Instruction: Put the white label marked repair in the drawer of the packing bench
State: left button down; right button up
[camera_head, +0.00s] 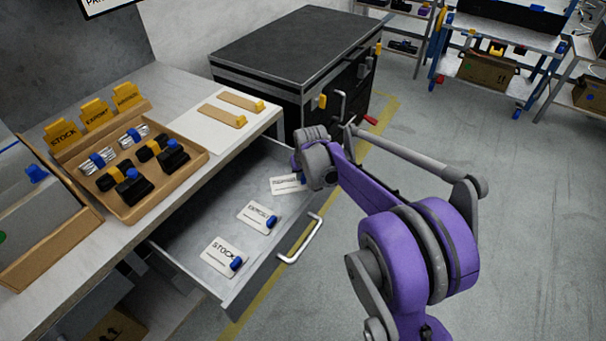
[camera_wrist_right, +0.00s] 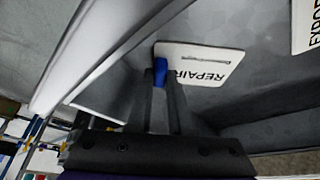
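The white repair label (camera_wrist_right: 205,62) lies flat, or very nearly so, over the drawer floor in the right wrist view, with a blue tab at its edge. In the head view it shows at the far end of the open drawer (camera_head: 200,240), partly hidden by my right arm (camera_head: 345,175). My right gripper (camera_wrist_right: 161,78) has its fingertips on both sides of the blue tab and looks shut on it. Whether the label touches the floor is unclear. The packing bench (camera_head: 170,85) stands above the drawer. My left gripper is not in view.
A stock label (camera_head: 220,252) and an export label (camera_head: 254,214) lie in the drawer. A cardboard tray (camera_head: 150,205) with clips and wire bundles stands on the bench beside a white board (camera_head: 218,130). A dark cabinet (camera_head: 290,50) stands behind.

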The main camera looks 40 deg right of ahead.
jog(key=o, duration=0.4)
jog(key=shift+o, duration=0.2)
jog(key=shift+s+r, duration=0.1)
jog(key=shift+r, duration=0.45)
jog(key=p+v, duration=0.3)
jog(key=v, duration=0.8)
jog(key=s+a, duration=0.3)
jog(key=s, duration=0.1)
jog(key=s+a+n, duration=0.1)
jog(key=s+a, duration=0.2)
jog(key=a, duration=0.1)
jog(key=s+a+n, duration=0.1)
jog(key=s+a, duration=0.2)
jog(key=s, duration=0.1)
jog(key=shift+s+a+f+y, duration=0.3)
jog(key=shift+a+f+y, duration=0.05)
jog(key=shift+a+y, duration=0.05)
jog(key=s+a+f+n, duration=0.1)
jog(key=s+a+f, duration=0.1)
jog(key=s, duration=0.2)
jog(key=s+a+f, duration=0.2)
jog(key=s, duration=0.3)
jog(key=s+a+f+n+y, duration=0.1)
jog(key=s+a+f, duration=0.1)
jog(key=s, duration=0.3)
jog(key=shift+s+a+f+n, duration=0.2)
jog(key=shift+a+f+n, duration=0.1)
jog(key=shift+a, duration=0.3)
